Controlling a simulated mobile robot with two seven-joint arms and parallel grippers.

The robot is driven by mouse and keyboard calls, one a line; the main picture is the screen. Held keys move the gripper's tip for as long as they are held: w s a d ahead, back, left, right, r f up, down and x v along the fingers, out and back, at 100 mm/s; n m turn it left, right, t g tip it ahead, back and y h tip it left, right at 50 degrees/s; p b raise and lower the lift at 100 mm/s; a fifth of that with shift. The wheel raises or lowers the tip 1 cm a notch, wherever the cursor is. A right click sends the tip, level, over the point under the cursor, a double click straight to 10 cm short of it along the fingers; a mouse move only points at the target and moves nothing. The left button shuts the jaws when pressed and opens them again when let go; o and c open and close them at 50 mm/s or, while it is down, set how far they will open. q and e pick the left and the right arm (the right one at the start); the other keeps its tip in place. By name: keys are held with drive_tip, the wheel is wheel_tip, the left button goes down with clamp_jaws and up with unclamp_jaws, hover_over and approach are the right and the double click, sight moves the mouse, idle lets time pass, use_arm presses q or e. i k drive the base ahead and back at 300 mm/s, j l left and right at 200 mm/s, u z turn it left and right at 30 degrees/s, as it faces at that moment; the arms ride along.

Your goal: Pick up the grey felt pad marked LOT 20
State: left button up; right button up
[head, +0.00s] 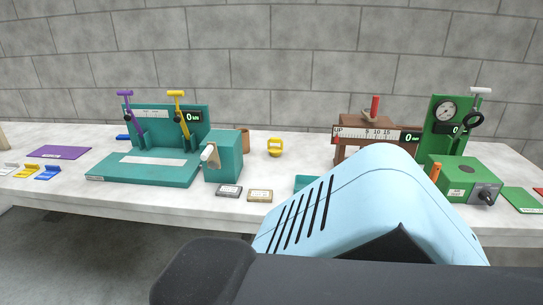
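A small dark grey pad (229,191) with a pale label lies flat on the table's front part, in front of the teal box. A tan-rimmed pad (260,196) of similar size, with a light label, lies just right of it. Their lettering is too small to read, so I cannot tell which bears LOT 20. Neither of my grippers shows in the head view. A light blue and dark link, which looks like my own arm, fills the lower middle and right and hides part of the table.
A teal stand (140,170) with purple and yellow levers and a teal box (223,160) stand behind and left of the pads. A yellow weight (275,147), a brown scale (375,137) and a green press (450,150) stand further right.

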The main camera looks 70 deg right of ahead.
sight(229, 191)
drive_tip(key=z, duration=2.1)
